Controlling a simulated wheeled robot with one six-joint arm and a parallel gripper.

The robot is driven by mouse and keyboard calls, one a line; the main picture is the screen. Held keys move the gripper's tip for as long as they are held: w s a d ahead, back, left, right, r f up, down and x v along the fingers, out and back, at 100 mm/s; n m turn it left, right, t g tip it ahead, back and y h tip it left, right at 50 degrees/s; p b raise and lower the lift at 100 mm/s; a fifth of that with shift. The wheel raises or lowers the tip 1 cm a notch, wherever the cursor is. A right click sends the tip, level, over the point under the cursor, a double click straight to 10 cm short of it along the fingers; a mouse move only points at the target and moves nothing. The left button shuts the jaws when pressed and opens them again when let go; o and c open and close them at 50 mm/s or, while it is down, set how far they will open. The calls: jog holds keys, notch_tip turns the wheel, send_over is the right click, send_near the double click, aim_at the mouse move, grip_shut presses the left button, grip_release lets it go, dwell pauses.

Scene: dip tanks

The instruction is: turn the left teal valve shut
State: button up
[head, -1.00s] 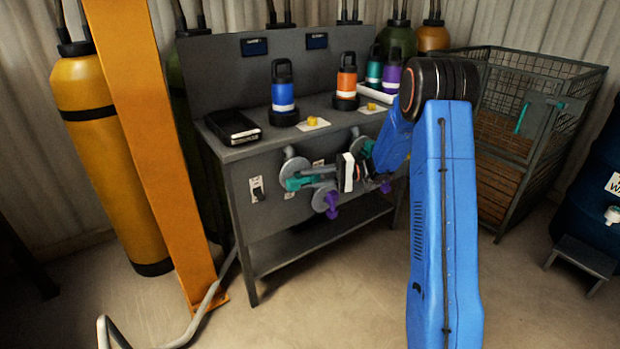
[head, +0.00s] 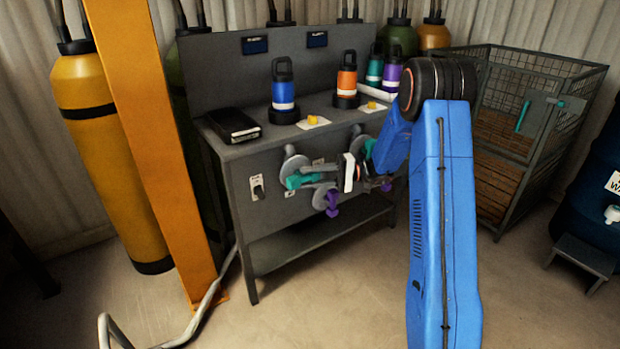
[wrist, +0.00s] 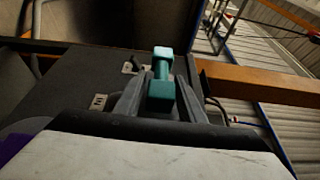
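The left teal valve (head: 294,182) is on the bench front, with a teal handle below a round grey disc. My gripper (head: 318,179) is at this valve, reaching in from the right. In the wrist view the teal handle (wrist: 161,92) lies between the two grey fingers (wrist: 162,84), which appear closed on its sides. The fingers partly hide the handle in the head view. A second teal valve (head: 369,147) is farther right, partly behind my arm.
A purple valve handle (head: 332,203) hangs just below my gripper, close to it. Another purple one (head: 386,187) is farther right. The grey bench (head: 262,222) carries several bottles and a black box (head: 232,125). An orange post (head: 160,170) stands left.

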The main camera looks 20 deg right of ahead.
jog(key=s+d, duration=0.1)
jog(key=d, duration=1.6)
jog(key=shift+s+d+f, duration=0.15)
jog(key=s+a+r+g+h, duration=0.2)
jog(key=s+a+r+h, duration=0.25)
jog(key=s+a, duration=0.45)
jog(key=s+a+r+g+h, duration=0.1)
jog(key=s+a+r+h, duration=0.5)
jog(key=s, duration=0.5)
jog(key=s+d+f+n+t+h, duration=0.1)
jog(key=s+t+h, duration=0.5)
jog(key=s, duration=1.6)
jog(key=shift+s+d+f+t+h, duration=0.3)
jog(key=shift+d+f+h, duration=0.35)
jog(key=shift+h, duration=0.2)
